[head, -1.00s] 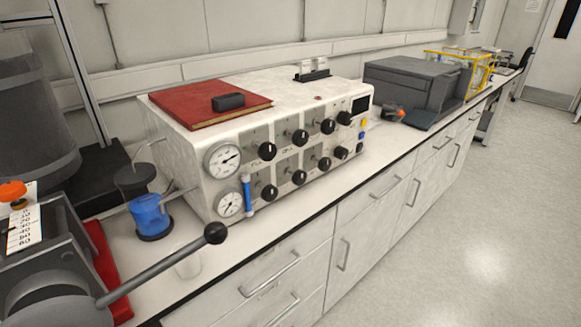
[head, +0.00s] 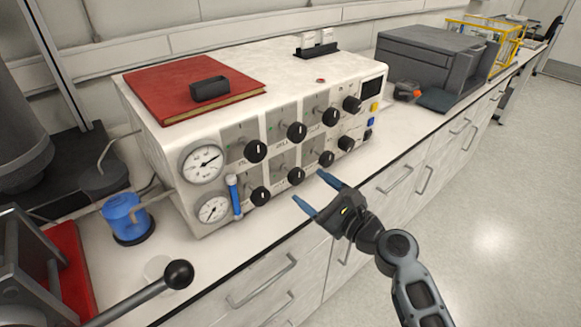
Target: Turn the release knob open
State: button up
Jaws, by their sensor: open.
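A white control box (head: 300,87) stands on the bench in the head view. Its front panel has two rows of black knobs. The upper row includes a left knob (head: 255,151) and a right knob (head: 352,104). The lower row includes a left knob (head: 260,196), a second knob (head: 296,176) and a third knob (head: 326,158). The panel labels are too small to tell which is the release knob. My gripper (head: 309,186) is open and empty, with two blue fingertips pointing at the lower row. It appears apart from the knobs.
Two gauges, the upper one (head: 203,163), and a blue tube (head: 234,196) are at the panel's left. A red book (head: 160,88) with a black block (head: 210,89) lies on top. A lever with a black ball (head: 178,274) juts out front left. A blue container (head: 127,217) stands beside the box.

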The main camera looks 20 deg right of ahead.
aim_at(299, 179)
jog(key=x, duration=0.7)
jog(key=shift+w+a+p, duration=0.1)
jog(key=shift+w+p, duration=0.15)
jog(key=shift+p, duration=0.05)
jog(key=c, duration=1.1)
